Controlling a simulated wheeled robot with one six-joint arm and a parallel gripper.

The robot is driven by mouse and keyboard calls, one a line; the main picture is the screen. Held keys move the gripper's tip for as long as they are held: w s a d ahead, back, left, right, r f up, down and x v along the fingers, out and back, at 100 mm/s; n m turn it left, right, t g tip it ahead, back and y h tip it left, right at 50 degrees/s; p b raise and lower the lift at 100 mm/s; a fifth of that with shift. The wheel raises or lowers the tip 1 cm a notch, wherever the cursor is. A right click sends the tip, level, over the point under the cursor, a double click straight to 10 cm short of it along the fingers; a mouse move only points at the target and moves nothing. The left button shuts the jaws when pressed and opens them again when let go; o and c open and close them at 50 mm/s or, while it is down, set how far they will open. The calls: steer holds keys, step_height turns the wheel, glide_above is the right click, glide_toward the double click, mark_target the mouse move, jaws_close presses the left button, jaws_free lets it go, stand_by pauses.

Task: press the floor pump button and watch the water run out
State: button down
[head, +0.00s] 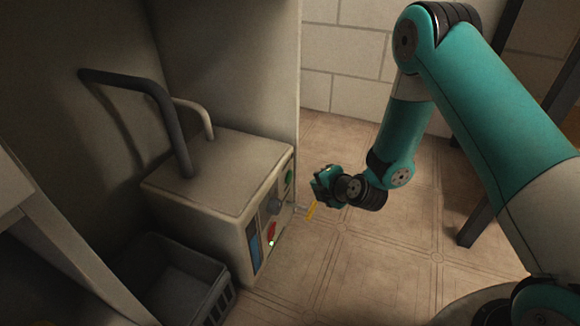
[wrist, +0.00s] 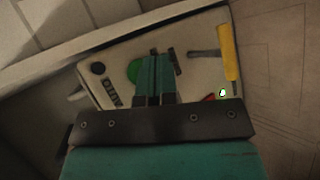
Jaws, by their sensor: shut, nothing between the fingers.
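The pump unit (head: 205,185) is a beige box on the floor, with its control panel facing right. A round green button (head: 288,179) is near the panel's top far corner; in the wrist view the green button (wrist: 133,72) is partly hidden behind my fingers. A blue gauge strip (head: 254,246) is at the panel's near end, beside a red part (head: 271,231). My gripper (head: 316,183) is shut and empty, right of the panel with a visible gap to it. In the wrist view my gripper (wrist: 158,56) points at the panel, overlapping the button's right side.
A yellow-handled lever (head: 311,211) sticks out from the panel just below my gripper; its yellow grip (wrist: 229,55) is right of my fingers. A dark pipe (head: 135,84) rises from the box. A grey crate (head: 175,280) stands in front. Tiled floor (head: 390,250) at right is clear.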

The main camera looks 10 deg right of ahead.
mark_target(289, 177)
steer(key=shift+w+a+p, duration=0.55)
steer(key=shift+a+p, duration=0.05)
steer(key=shift+a, duration=0.2)
steer(key=shift+w+a+p, duration=0.55)
steer(key=shift+a+p, duration=0.05)
steer(key=shift+a, duration=0.15)
stand_by(0.9)
steer(key=shift+w+a, duration=0.25)
steer(key=shift+a, duration=0.05)
steer(key=shift+w+a, duration=0.25)
steer(key=shift+a, duration=0.1)
stand_by(0.8)
steer(key=shift+s+d, duration=0.5)
steer(key=shift+d, duration=0.2)
